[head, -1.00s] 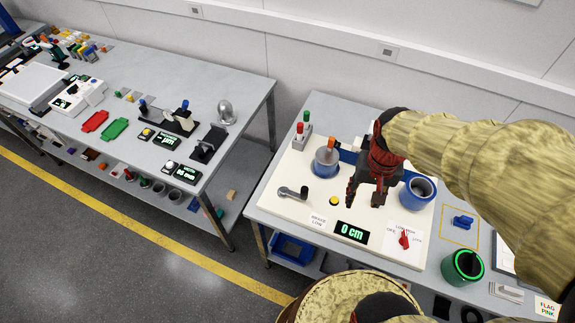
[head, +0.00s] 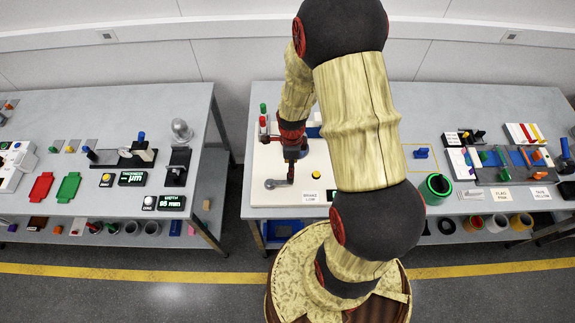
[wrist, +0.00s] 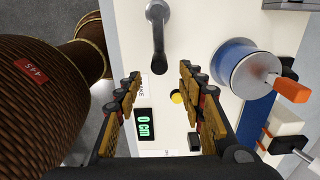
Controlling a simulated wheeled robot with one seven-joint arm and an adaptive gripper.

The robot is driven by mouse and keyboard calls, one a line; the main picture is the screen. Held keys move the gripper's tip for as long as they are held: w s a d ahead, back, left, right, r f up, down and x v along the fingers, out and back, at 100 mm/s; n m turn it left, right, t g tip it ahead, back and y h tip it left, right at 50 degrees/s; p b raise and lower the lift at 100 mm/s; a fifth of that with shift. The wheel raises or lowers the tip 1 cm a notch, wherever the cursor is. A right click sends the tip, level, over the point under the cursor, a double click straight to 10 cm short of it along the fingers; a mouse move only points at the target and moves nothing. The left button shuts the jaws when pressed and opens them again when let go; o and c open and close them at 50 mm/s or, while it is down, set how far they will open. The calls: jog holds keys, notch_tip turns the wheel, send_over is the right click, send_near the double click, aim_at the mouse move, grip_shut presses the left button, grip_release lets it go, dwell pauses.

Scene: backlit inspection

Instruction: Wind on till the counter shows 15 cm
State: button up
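The white winder panel (head: 258,165) lies on the right-hand bench, partly hidden by my arm. Its dark grey crank (head: 275,183) is at the panel's front left; in the wrist view the crank (wrist: 157,35) shows at the top, beyond my fingertips. My gripper (head: 290,178) hangs low just right of the crank. In the wrist view my gripper (wrist: 160,76) is open, with nothing between its fingers. The counter (wrist: 145,124) reads 0 cm; my arm hides most of it in the head view.
A yellow button (wrist: 177,97) and a label starting "BRAKE" lie near the fingers. Red and green posts (head: 263,119) stand at the panel's back left. A green-rimmed dark cup (head: 436,187) stands right of my arm. The left bench (head: 90,103) is across a gap.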

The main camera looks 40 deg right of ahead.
jog(key=shift+a+f+b, duration=0.2)
jog(key=shift+f+b, duration=0.2)
jog(key=shift+f, duration=0.2)
notch_tip(320, 180, down, 8)
jog(key=b, duration=0.5)
jog(key=shift+d+r, duration=0.1)
jog(key=shift+r, duration=0.05)
jog(key=shift+w+r, duration=0.1)
jog(key=shift+r, duration=0.15)
jog(key=shift+c, duration=1)
jog(key=c, duration=0.8)
jog(key=shift+o, duration=0.2)
